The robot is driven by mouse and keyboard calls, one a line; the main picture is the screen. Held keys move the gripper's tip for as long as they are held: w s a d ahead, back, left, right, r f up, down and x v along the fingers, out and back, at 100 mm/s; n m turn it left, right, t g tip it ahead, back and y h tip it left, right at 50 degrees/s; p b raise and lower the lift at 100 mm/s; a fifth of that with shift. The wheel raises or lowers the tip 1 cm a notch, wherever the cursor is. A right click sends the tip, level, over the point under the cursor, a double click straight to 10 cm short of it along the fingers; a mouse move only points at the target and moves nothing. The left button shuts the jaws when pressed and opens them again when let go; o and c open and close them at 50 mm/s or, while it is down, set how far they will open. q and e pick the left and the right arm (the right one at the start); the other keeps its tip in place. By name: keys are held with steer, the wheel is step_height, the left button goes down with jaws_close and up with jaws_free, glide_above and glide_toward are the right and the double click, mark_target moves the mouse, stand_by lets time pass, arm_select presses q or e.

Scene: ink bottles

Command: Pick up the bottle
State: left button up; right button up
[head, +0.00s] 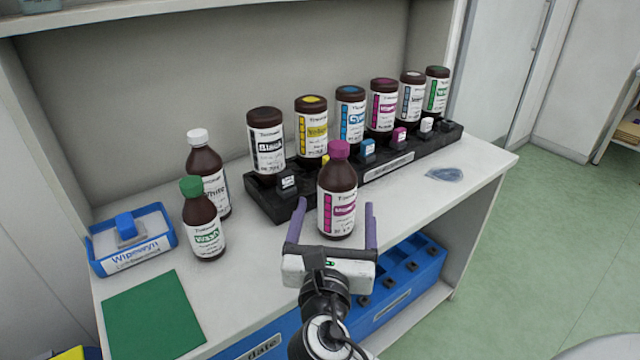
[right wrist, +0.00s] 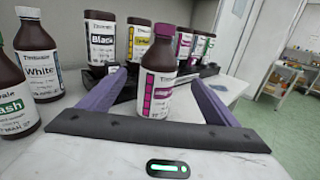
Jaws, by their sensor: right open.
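A brown bottle with a magenta cap and a magenta-striped label (head: 338,190) stands upright on the white counter, in front of the black rack. My right gripper (head: 334,222) is open, with one purple finger on each side of this bottle. In the right wrist view the magenta-capped bottle (right wrist: 160,80) stands between the fingers, near their tips. I cannot tell whether either finger touches it. My left gripper is in neither view.
A black rack (head: 262,197) behind holds several inverted ink bottles. A white-capped bottle (head: 205,165) and a green-capped bottle (head: 203,225) stand left, near a blue wipe box (head: 140,262) and green mat (head: 150,318). A bluish clear item (head: 445,174) lies right. Blue bins (head: 415,275) sit below.

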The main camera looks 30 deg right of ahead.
mark_target(337, 192)
steer(key=x, duration=0.4)
steer(key=shift+a, duration=0.1)
steer(key=shift+w+d, duration=0.4)
steer(key=shift+w, duration=0.05)
steer(key=shift+w+d, duration=0.25)
steer(key=x, duration=0.3)
steer(key=shift+w+d+f, duration=0.1)
steer(key=shift+w+d, duration=0.05)
steer(key=shift+w, duration=0.2)
steer(key=shift+w+d, duration=0.2)
steer(key=shift+w, duration=0.05)
steer(key=shift+w+d, duration=0.1)
steer(key=c, duration=1.4)
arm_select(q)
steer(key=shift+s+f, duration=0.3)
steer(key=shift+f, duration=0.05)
arm_select(e)
steer(key=shift+c, duration=0.6)
